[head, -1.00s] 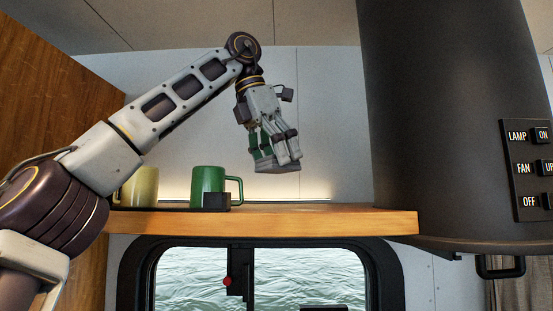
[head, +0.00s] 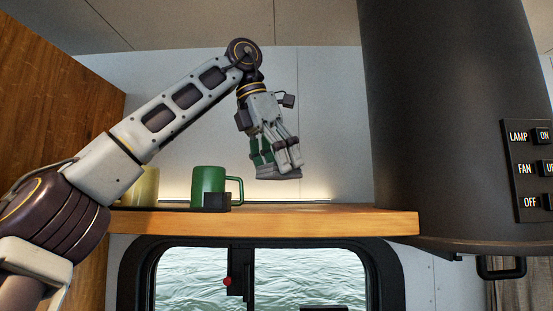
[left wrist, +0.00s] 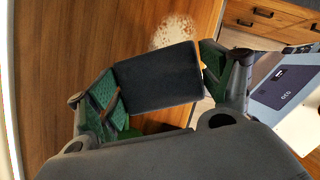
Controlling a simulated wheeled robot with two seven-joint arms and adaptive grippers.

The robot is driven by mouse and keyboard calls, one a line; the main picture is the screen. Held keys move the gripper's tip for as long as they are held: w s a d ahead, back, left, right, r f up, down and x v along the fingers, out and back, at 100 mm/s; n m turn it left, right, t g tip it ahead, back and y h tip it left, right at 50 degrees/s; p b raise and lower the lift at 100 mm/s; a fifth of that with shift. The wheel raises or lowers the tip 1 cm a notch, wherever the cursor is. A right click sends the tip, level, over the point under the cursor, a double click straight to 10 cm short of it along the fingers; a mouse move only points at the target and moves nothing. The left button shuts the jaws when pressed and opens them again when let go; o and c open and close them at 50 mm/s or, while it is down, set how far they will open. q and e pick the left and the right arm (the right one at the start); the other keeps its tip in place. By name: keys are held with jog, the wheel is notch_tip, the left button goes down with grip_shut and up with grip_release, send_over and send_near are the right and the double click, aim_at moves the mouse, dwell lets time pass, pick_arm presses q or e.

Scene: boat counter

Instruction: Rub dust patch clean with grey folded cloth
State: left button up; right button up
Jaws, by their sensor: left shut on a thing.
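My left gripper (head: 276,158) is shut on the grey folded cloth (head: 279,173) and holds it above the wooden shelf (head: 330,219). In the left wrist view the cloth (left wrist: 157,78) is a dark grey flat block between the green finger pads. The dust patch (left wrist: 175,32) is a pale speckled spot on the wood, just beyond the cloth's far edge in that view. The cloth may hide part of it. From the low head view the patch cannot be made out. My right gripper is not in view.
A green mug (head: 208,186) and a yellow mug (head: 146,187) stand on the shelf to the left of the cloth. A small dark block (head: 216,202) sits at the shelf's front edge. A large dark column (head: 430,120) bounds the right side.

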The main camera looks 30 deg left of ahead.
aim_at(316, 211)
pick_arm(q)
jog(key=shift+f, duration=2.15)
jog(key=shift+f+b, duration=0.75)
jog(key=shift+f, duration=0.25)
jog(key=shift+w+d+r+p, duration=0.1)
jog(key=shift+w+d+p, duration=0.25)
jog(key=shift+d, duration=0.4)
jog(key=shift+w+d+p, duration=0.25)
jog(key=shift+d+p, duration=0.15)
jog(key=shift+d, duration=0.35)
jog(key=shift+d, duration=0.15)
jog(key=shift+w+d, duration=0.3)
jog(key=shift+d, duration=0.4)
jog(key=shift+w+d, duration=0.25)
jog(key=shift+d, duration=0.45)
jog(key=shift+d, duration=0.1)
